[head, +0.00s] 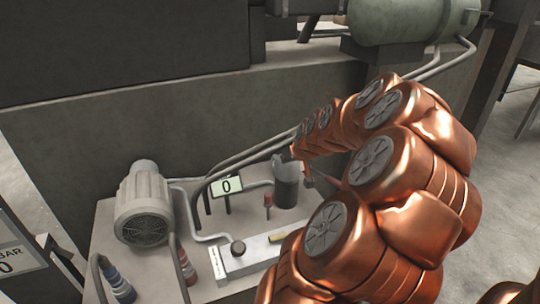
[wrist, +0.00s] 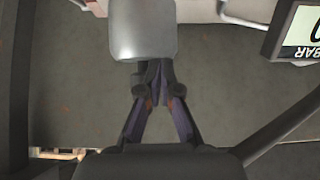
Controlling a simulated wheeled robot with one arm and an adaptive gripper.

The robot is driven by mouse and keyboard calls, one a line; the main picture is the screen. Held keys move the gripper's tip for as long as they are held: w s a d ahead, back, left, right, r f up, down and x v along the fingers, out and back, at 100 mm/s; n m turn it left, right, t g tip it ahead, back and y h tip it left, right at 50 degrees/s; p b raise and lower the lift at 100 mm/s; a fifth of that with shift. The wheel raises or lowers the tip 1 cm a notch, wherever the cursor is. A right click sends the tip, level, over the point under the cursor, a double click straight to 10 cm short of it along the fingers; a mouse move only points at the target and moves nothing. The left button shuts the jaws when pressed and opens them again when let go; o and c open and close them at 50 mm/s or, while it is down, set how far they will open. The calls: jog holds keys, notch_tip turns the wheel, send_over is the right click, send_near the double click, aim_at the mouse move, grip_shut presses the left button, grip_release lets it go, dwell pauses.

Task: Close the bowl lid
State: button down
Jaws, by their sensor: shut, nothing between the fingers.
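A dark grey cylindrical bowl (head: 287,190) stands on the bench beside the display, partly behind the end of my arm in the head view. A small grey piece at its top left (head: 277,167) looks like the lid tilted up, but its angle is hard to tell. In the wrist view a smooth pale grey rounded piece (wrist: 142,30), likely the lid, lies just beyond my fingertips. My gripper (wrist: 157,68) is shut and empty, with its tips close to that piece's lower edge. I cannot tell whether they touch. In the head view the fingers are small and unclear by the bowl's top.
A display reading 0 (head: 227,187) stands left of the bowl, with pipes around it. A motor (head: 143,203) sits at the bench's left. A grey wall (head: 170,125) rises behind.

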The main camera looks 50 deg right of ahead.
jog(key=f, duration=0.1)
jog(key=s+f+b, duration=0.1)
jog(key=f, duration=0.1)
jog(key=shift+s+a+b, duration=0.2)
jog(key=shift+a+b, duration=0.1)
jog(key=shift+a, duration=0.1)
jog(key=shift+s+a+f+b, duration=0.25)
jog(key=shift+a+f+b, duration=0.1)
jog(key=shift+f, duration=0.2)
jog(key=shift+a+f, duration=0.1)
jog(key=shift+f, duration=0.1)
